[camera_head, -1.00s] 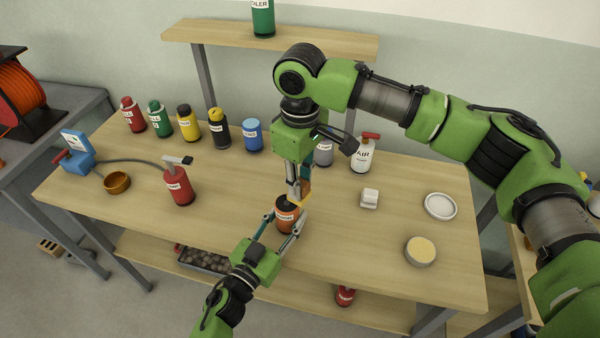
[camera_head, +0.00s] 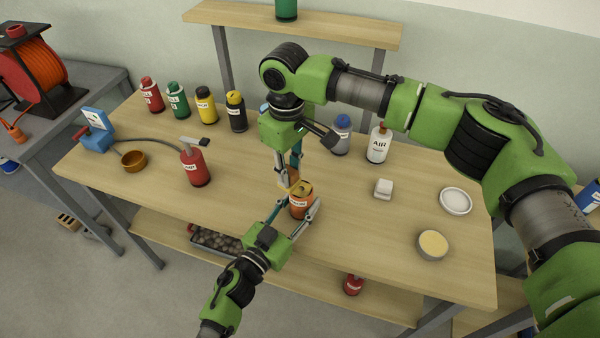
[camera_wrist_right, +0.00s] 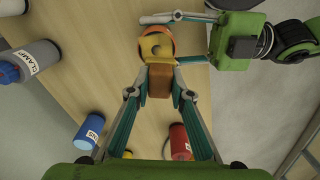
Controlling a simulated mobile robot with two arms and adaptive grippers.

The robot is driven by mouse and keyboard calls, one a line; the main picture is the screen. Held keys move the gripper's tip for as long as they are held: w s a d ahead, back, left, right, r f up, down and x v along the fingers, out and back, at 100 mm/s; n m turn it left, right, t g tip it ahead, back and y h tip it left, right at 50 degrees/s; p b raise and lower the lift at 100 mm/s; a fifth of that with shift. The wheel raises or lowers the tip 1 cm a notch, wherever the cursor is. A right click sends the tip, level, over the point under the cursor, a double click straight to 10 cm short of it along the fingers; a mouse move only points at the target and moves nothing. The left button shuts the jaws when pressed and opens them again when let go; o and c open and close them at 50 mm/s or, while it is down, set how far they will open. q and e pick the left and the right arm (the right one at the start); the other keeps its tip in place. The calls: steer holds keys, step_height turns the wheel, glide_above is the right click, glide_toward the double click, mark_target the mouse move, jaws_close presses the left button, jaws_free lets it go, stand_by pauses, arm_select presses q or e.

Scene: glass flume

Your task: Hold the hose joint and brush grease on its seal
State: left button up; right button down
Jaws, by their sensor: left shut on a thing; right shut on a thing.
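The hose joint appears as an orange labelled cylinder with a yellow top (camera_head: 302,198), upright near the front middle of the bench. My left gripper (camera_head: 294,220) is shut around it, a finger on each side. My right gripper (camera_head: 286,180) is just behind and left of its top, pointing down. In the right wrist view, my right gripper (camera_wrist_right: 160,88) is shut on a small brown-orange block (camera_wrist_right: 160,80), seemingly the brush handle. Its bristles are hidden, and I cannot tell whether it touches the joint (camera_wrist_right: 157,45). An open tin of pale yellow grease (camera_head: 433,244) stands at the front right.
A white block (camera_head: 383,189) and a white round dish (camera_head: 456,201) lie to the right. A red bottle (camera_head: 195,168) and a brown bowl (camera_head: 134,160) stand left. Several bottles line the back, including the white AIR bottle (camera_head: 378,145). The front right bench top is mostly clear.

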steer(key=shift+s+d+f, duration=0.1)
steer(key=shift+d, duration=0.1)
steer(key=shift+s+d, duration=0.15)
steer(key=shift+d, duration=0.15)
steer(key=s+d, duration=0.2)
steer(key=d, duration=0.3)
step_height(320, 180, up, 8)
steer(key=shift+a, duration=0.15)
stand_by(0.5)
arm_select(q)
steer(key=o, duration=1.3)
